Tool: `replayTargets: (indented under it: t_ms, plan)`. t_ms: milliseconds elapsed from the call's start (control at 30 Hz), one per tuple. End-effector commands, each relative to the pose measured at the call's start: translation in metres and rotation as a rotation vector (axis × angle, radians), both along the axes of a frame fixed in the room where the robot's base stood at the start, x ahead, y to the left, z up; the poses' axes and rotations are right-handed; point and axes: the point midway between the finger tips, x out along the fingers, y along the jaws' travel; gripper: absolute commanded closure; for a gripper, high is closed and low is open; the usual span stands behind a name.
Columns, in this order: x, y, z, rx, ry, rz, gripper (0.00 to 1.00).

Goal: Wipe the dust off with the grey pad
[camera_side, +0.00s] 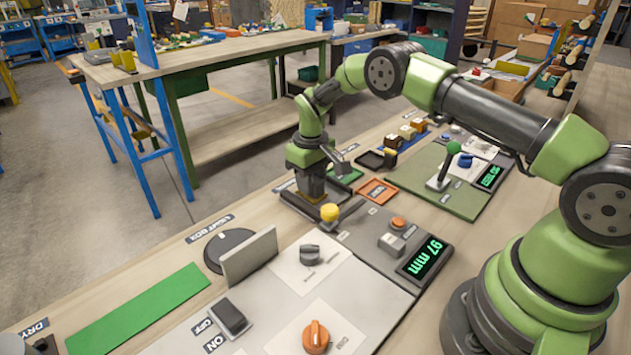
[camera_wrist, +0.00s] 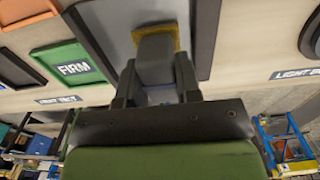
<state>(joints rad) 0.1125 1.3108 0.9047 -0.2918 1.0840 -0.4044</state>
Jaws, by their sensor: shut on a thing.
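My gripper (camera_wrist: 157,72) is shut on the grey pad (camera_wrist: 155,62), a small block seen between the two fingers in the wrist view. In the side view my gripper (camera_side: 312,190) points down over a dark-edged grey plate (camera_side: 287,194). The plate also shows in the wrist view (camera_wrist: 115,22). A yellow-brown patch (camera_wrist: 182,36), seemingly dust, shows around the pad's far end on the plate. The pad covers part of this patch. Whether the pad touches the plate is hard to tell.
A yellow knob (camera_side: 330,212) stands close in front of my gripper. An orange tray (camera_side: 377,190) and a green tray marked FIRM (camera_wrist: 73,68) lie beside the plate. An upright grey panel (camera_side: 249,256), switches and a 97 mm display (camera_side: 425,258) are nearer. The green strip (camera_side: 140,310) is bare.

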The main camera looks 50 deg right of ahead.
Motion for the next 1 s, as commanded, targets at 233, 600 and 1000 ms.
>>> replayTargets:
  t_ms: [233,600,1000]
  plan:
    - [0.000,-0.024,-0.001,0.000,0.001,-0.003,0.91]
    - [0.000,-0.010,0.000,0.000,0.001,0.003,0.91]
    - [0.000,0.006,0.027,-0.001,-0.002,-0.001,0.91]
